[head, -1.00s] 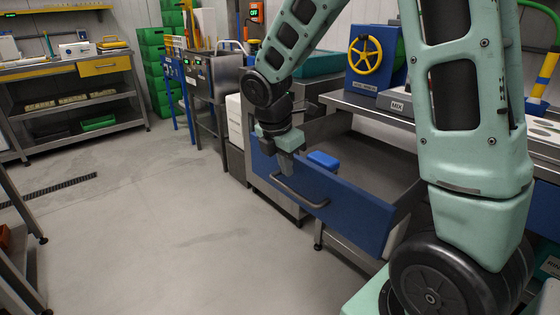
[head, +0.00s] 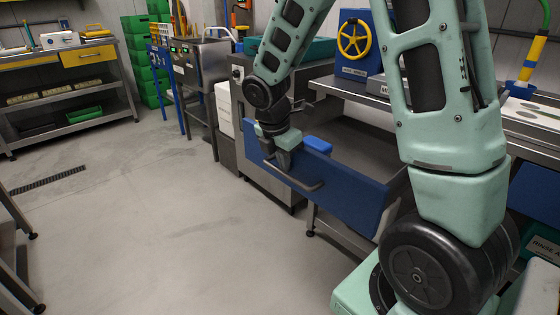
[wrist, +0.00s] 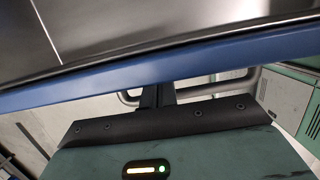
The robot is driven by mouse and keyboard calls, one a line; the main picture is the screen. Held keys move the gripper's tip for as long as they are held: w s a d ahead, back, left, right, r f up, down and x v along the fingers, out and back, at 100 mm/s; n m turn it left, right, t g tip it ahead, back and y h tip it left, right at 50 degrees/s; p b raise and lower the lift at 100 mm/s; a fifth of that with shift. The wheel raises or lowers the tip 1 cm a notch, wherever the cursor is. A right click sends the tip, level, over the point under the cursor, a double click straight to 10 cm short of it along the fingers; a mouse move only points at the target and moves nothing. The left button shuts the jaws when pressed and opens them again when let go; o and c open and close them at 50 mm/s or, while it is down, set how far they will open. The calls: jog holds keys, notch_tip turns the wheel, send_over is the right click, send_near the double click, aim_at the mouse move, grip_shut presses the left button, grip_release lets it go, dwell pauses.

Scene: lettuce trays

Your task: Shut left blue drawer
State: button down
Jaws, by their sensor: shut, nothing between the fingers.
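The blue drawer (head: 345,190) stands pulled out from under the steel bench, its blue front facing left and toward me. A grey bar handle (head: 296,184) runs along that front. My gripper (head: 284,163) is shut and empty at the outer face of the drawer front, near the handle's far end. In the wrist view the drawer's blue top edge (wrist: 160,80) crosses the picture, with the steel drawer inside beyond it. My gripper (wrist: 156,92) is just below that edge, and parts of the handle (wrist: 232,82) show to both sides. Whether the fingers touch the front cannot be told.
A small blue object (head: 318,144) shows just behind the drawer front. The steel bench (head: 350,88) carries a blue unit with a yellow wheel (head: 354,39). A steel machine (head: 203,68) stands farther back. The grey floor (head: 160,220) left of the drawer is clear.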

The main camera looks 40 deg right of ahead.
jog(key=p, duration=1.8)
send_over(351, 145)
jog(key=a, duration=0.1)
jog(key=shift+s+a+r, duration=0.15)
jog(key=shift+s+a, duration=0.05)
jog(key=shift+w+d+p, duration=0.1)
jog(key=shift+d+p, duration=0.2)
jog(key=shift+d, duration=0.45)
